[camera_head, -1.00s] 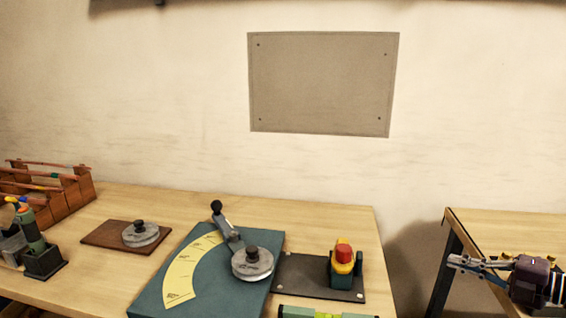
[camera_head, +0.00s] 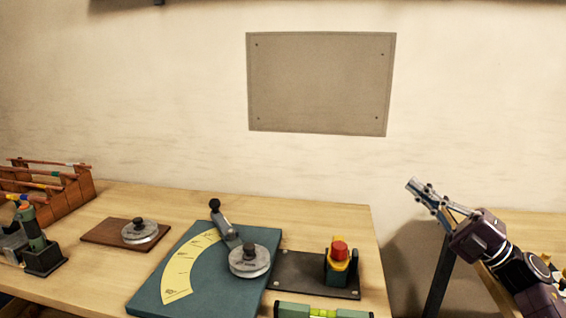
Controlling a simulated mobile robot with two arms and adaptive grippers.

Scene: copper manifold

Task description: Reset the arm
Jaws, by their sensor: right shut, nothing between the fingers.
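My right gripper (camera_head: 424,193) is at the right of the head view, raised above the gap between the two tables, with its fingers shut and empty, pointing up and left. It touches nothing that I can see. My right arm runs down from it to the lower right corner. My left gripper is not in view.
The wooden table (camera_head: 335,220) holds a teal board with a yellow scale (camera_head: 178,270), a lever (camera_head: 222,222) and a round weight (camera_head: 250,261). A red button (camera_head: 339,249) is on a dark plate. A brown board (camera_head: 105,233) and a wooden rack (camera_head: 70,193) stand left.

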